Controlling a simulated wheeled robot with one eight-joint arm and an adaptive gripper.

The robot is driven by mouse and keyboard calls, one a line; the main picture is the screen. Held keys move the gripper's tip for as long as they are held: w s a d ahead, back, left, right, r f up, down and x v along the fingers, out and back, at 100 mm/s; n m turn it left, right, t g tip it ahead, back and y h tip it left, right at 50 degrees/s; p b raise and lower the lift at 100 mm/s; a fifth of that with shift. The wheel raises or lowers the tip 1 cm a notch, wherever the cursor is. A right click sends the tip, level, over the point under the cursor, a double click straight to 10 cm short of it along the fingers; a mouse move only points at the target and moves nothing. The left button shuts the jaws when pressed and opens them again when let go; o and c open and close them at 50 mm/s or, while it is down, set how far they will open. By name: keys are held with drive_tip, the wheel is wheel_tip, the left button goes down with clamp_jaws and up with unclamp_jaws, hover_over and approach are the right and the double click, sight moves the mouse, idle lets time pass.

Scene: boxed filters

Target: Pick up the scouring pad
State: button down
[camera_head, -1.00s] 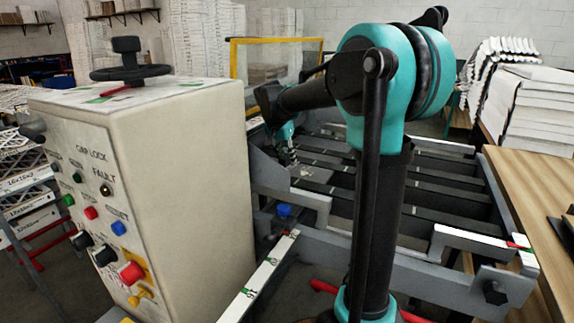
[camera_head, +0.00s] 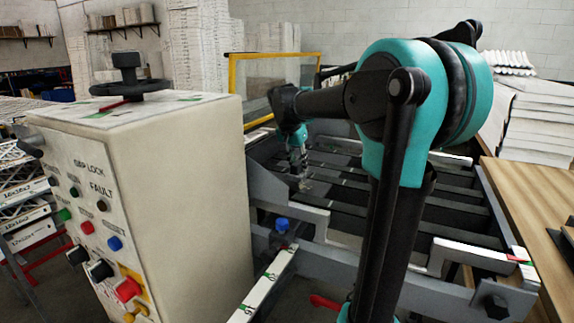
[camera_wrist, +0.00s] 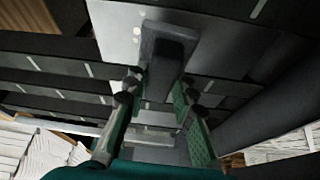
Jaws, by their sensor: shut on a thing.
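A dark grey block, which looks like the scouring pad (camera_wrist: 168,47), sits between the fingertips of my gripper (camera_wrist: 161,82) in the wrist view. The two green-padded fingers are closed against its sides, and it sticks out beyond their tips. In the head view my gripper (camera_head: 299,168) points down over the slatted metal frame, beyond the control box. The pad is too small and dark there to make out. I cannot tell whether it still touches the surface below.
A cream control box (camera_head: 180,190) with buttons and a black handwheel (camera_head: 130,88) stands close on the left. Grey metal rails (camera_head: 345,250) lie in front. A wooden table (camera_head: 520,200) and stacked white filters (camera_head: 545,120) are on the right.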

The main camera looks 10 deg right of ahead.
drive_tip(key=s+d, duration=0.7)
drive_tip(key=d, duration=0.3)
drive_tip(key=shift+s+d, duration=0.25)
drive_tip(key=shift+s, duration=0.05)
